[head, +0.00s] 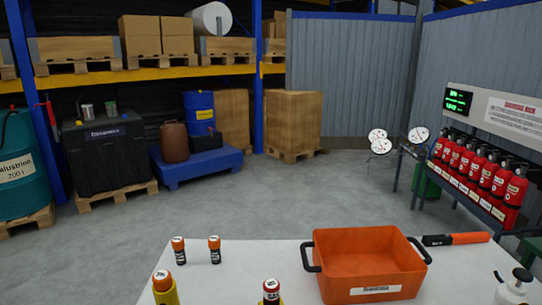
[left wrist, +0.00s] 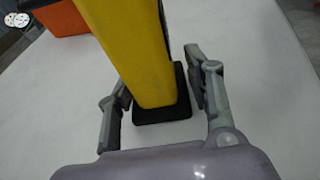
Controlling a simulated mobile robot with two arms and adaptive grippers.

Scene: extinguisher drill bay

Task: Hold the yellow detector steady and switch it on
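The yellow detector (left wrist: 140,55) shows close up in the left wrist view, a long yellow body on a black foot (left wrist: 165,112) on the white tabletop. Its upper end is out of frame and no switch shows. My left gripper (left wrist: 162,90) has its fingers apart on either side of the lower body, with a narrow gap visible on the right. In the head view a yellow body with an orange labelled cap (head: 165,285) is cut off by the bottom edge; I cannot tell whether it is the detector. My right gripper is in neither view.
An orange tray (head: 366,250) with black handles stands on the white table (head: 235,284). Two small dark bottles with orange caps (head: 178,250) stand left of it, a red-capped bottle (head: 271,292) nearer. An orange-and-black tool (head: 457,239) and white sprayer (head: 513,290) are right.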

